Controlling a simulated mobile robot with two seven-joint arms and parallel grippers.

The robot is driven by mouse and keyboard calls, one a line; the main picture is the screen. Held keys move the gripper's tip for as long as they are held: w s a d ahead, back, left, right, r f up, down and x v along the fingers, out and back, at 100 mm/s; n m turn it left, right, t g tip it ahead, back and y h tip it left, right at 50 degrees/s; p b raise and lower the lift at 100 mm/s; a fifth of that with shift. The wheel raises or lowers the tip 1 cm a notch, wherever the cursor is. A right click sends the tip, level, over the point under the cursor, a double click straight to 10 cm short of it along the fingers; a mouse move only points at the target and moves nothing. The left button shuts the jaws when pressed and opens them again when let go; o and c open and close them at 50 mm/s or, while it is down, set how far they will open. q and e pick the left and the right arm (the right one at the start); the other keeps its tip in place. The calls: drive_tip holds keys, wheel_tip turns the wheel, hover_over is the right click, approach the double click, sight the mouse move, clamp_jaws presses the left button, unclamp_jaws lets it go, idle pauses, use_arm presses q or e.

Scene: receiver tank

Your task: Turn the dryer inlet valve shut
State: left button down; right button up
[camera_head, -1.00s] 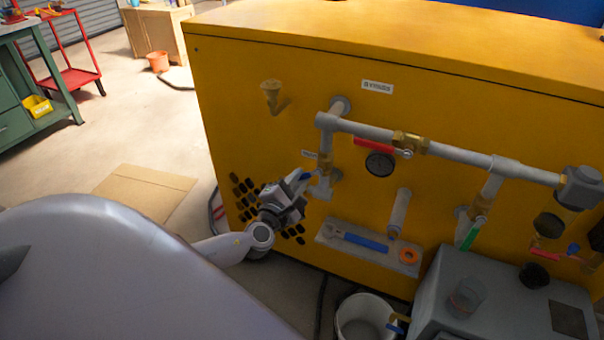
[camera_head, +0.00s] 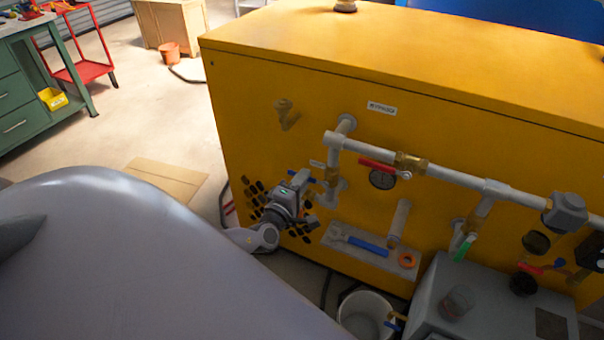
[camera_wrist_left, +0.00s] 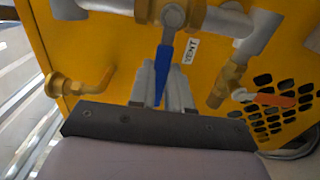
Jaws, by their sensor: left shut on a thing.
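A blue lever (camera_head: 305,179) sits on a valve low on the left vertical pipe of the yellow cabinet; I take it for the dryer inlet valve. My left gripper (camera_head: 302,186) comes in from the left at this lever. In the left wrist view the blue lever (camera_wrist_left: 164,70) lies between the two grey fingers (camera_wrist_left: 165,88), which are shut on it. The brass valve body (camera_wrist_left: 170,14) is at the top of that view. A small white label (camera_wrist_left: 187,50) stands beside it, its text hard to read. The fingers hide part of the lever. My right gripper is not in view.
A red lever (camera_head: 376,165) and a gauge (camera_head: 382,180) are right of the valve, and a green lever (camera_head: 464,248) is further right. A tool shelf (camera_head: 398,266) is below, with a white bucket (camera_head: 366,316) under it. A brass elbow fitting (camera_wrist_left: 64,85) juts out nearby.

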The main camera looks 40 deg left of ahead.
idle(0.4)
use_arm(q)
drive_tip(key=c, duration=1.1)
unclamp_jaws()
drive_tip(key=shift+o, duration=0.2)
drive_tip(key=p+v, duration=0.1)
drive_tip(key=v, duration=0.6)
drive_tip(key=shift+s, duration=0.15)
